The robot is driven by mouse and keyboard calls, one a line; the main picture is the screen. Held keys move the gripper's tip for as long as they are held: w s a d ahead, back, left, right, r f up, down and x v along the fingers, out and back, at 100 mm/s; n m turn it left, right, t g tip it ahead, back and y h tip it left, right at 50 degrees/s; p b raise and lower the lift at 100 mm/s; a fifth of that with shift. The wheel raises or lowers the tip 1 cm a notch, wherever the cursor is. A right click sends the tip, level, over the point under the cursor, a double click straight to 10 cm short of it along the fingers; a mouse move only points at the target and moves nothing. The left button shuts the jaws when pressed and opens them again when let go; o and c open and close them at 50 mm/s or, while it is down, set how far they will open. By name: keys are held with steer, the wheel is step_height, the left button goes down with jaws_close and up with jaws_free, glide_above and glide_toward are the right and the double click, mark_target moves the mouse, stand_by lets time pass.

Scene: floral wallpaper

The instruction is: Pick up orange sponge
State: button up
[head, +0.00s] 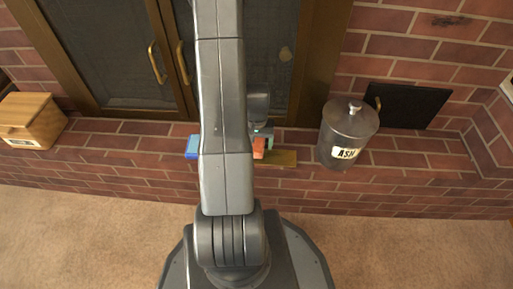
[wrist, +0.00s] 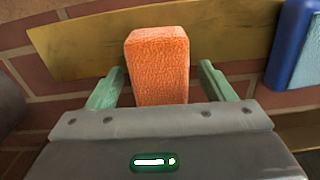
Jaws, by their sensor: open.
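The orange sponge (wrist: 158,65) stands out in the middle of the wrist view, in front of a flat yellowish wooden piece. My gripper (wrist: 157,88) is open, with one green finger on each side of the sponge. A gap shows between each finger and the sponge, and the sponge's near end is hidden by the gripper body. In the head view the sponge (head: 259,148) shows just right of my arm on the brick ledge, partly hidden by the arm, and my gripper (head: 262,133) is at it.
The wooden piece (head: 282,158) lies on the brick ledge (head: 420,155). A blue object (head: 192,147) is left of my arm; it also shows at the wrist view's right (wrist: 290,45). An ash bucket (head: 347,135) stands to the right, a wooden box (head: 28,120) far left. Fireplace doors (head: 110,60) stand behind.

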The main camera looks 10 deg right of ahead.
mark_target(257, 141)
steer(key=c, duration=1)
steer(key=shift+c, duration=0.2)
step_height(257, 141, up, 10)
steer(key=p, duration=0.4)
steer(key=o, duration=0.4)
steer(key=shift+c, duration=1.6)
steer(key=shift+s, duration=0.1)
